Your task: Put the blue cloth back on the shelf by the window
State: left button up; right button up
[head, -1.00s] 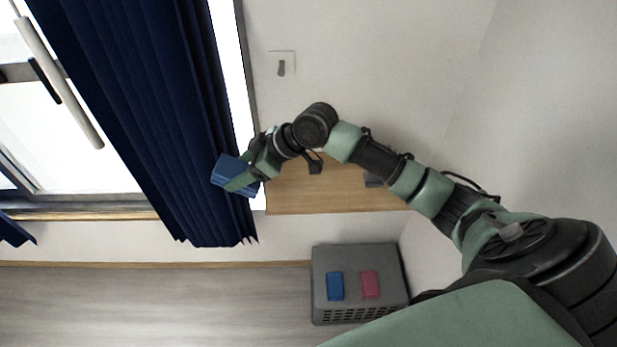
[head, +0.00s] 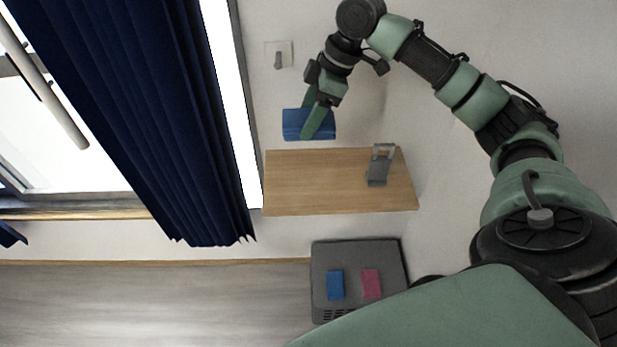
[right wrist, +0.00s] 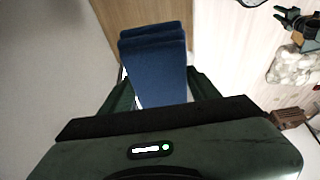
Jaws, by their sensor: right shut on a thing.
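The folded blue cloth (head: 294,124) is held in my right gripper (head: 317,122), which is shut on it. It appears just above the back edge of the wooden shelf (head: 300,185) in the head view, near the window. In the right wrist view the cloth (right wrist: 155,65) sits between the two green fingers. I cannot tell how high it is over the shelf. The left part of the shelf is bare. My left gripper is not in view.
A grey metal object (head: 379,168) stands on the shelf's right part. A dark grey basket or bin (head: 350,255) below carries a blue block (head: 336,285) and a pink block (head: 371,283). A dark blue curtain (head: 150,120) hangs left of the shelf. A switch (head: 278,55) is on the wall.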

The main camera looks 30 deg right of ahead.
notch_tip(320, 180, down, 15)
jog(key=shift+r+p, duration=0.1)
jog(key=shift+p, duration=0.3)
notch_tip(320, 180, down, 3)
jog(key=shift+p, duration=0.75)
jog(key=shift+f, duration=0.2)
jog(key=shift+f, duration=0.1)
jog(key=o, duration=1.4)
